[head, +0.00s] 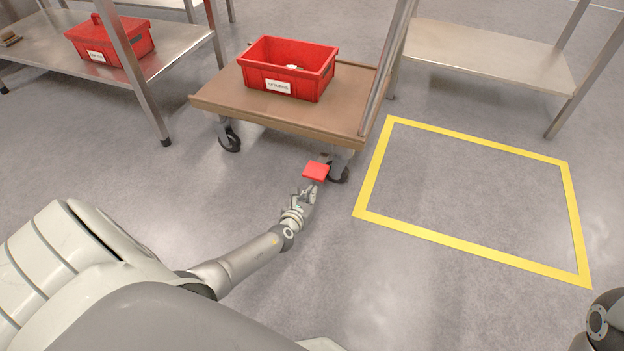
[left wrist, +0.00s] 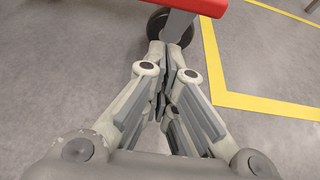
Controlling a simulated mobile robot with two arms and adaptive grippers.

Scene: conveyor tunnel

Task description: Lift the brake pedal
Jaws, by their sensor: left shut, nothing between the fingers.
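The brake pedal is a flat red pad (head: 316,171) at the near right corner of the brown cart, in front of a caster. It also shows at the top edge of the left wrist view (left wrist: 196,5), with a grey arm (left wrist: 178,27) beneath it. My left gripper (head: 311,186) is shut and empty, its fingertips (left wrist: 169,50) close together just at the near side of the pedal. The pedal hides part of the tips in the head view. I cannot tell whether they touch it. My right gripper is out of view; only part of that arm shows at bottom right.
The cart (head: 283,115) bears a red labelled crate (head: 269,77) and stands on casters (head: 229,138). A yellow floor outline (head: 455,239) to its right encloses bare floor. Metal tables stand left (head: 60,55) and right (head: 490,59); another red crate (head: 95,44) is on the left one.

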